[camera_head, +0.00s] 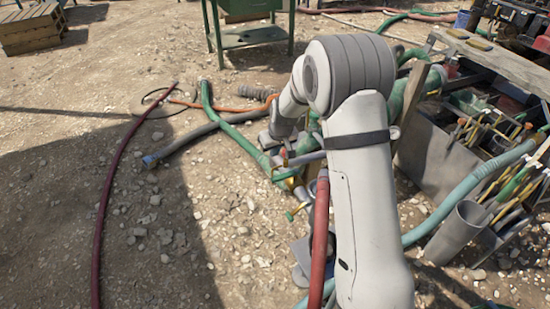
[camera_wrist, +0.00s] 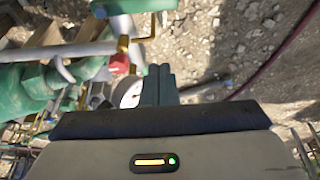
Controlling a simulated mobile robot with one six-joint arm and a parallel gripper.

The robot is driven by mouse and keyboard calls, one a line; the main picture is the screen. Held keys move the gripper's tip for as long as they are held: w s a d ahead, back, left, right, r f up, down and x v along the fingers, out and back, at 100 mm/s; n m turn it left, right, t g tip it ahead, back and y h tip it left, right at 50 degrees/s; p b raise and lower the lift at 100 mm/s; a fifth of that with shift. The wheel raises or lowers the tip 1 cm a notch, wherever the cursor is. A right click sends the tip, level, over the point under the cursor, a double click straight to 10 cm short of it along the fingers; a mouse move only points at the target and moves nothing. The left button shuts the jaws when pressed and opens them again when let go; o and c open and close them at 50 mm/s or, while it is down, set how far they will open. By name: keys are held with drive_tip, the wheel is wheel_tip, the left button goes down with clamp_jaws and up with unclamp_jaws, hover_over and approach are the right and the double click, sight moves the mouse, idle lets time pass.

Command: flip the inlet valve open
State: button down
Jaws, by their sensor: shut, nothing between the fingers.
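My gripper (camera_wrist: 158,85) is shut, its two dark fingers together and empty in the wrist view. Just left of the fingertips are a round white-faced gauge (camera_wrist: 130,93) and a small red part (camera_wrist: 120,64). A bent brass-coloured lever or rod (camera_wrist: 135,39) stands beyond them, apart from the fingers in the picture. In the head view, brass valve fittings with green handles (camera_head: 297,210) show left of my arm. I cannot tell which part is the inlet valve or whether anything touches my fingers. My arm hides part of the pipework in the head view.
Green pump-like pipework (camera_wrist: 38,82) fills the left of the wrist view. A red hose (camera_head: 320,235) rises beside my arm. A grey bin of tools (camera_head: 435,150) stands at right. Open gravel lies at left, crossed by a dark red hose (camera_head: 107,190).

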sight(285, 176)
drive_tip(key=b+x, duration=0.2)
drive_tip(key=x, duration=0.7)
drive_tip(key=s, duration=0.1)
drive_tip(key=s+d, duration=0.1)
drive_tip(key=s, duration=0.2)
drive_tip(key=shift+d+r, duration=0.2)
drive_tip(key=shift+d, duration=0.1)
